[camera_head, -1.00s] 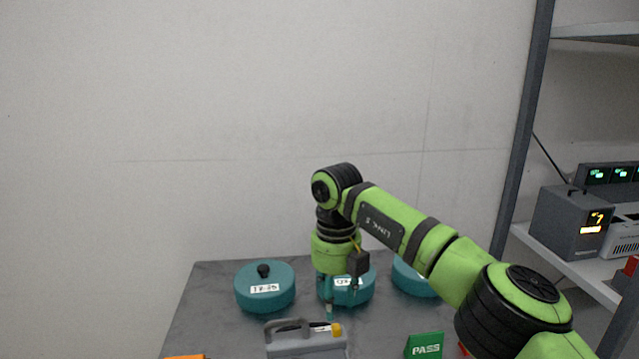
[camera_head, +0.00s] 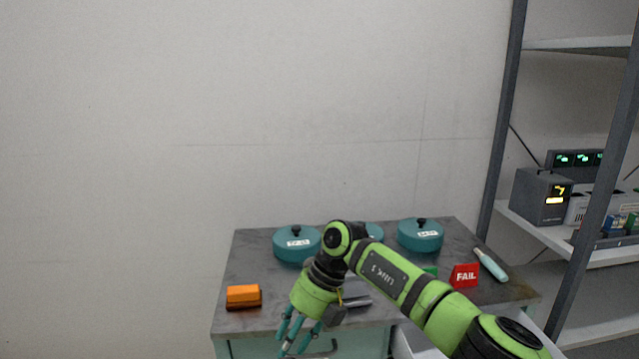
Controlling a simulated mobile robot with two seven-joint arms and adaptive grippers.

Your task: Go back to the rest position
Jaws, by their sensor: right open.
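My right arm reaches in from the lower right, and its gripper (camera_head: 298,345) hangs at the front edge of the grey cart top (camera_head: 250,262). Its teal fingers are apart and nothing shows between them. A teal covered pot with a black knob (camera_head: 297,247) stands at the back left of the cart. Another teal pot (camera_head: 420,237) stands at the back right. A third teal pot (camera_head: 375,232) is mostly hidden behind my right arm. My left gripper is not in view.
An orange block (camera_head: 243,296) lies at the left front. A grey holder (camera_head: 356,299) is partly behind my gripper. A red FAIL sign (camera_head: 465,276) and a pale-handled tool (camera_head: 490,263) are at the right. A shelf with a display box (camera_head: 542,197) stands further right.

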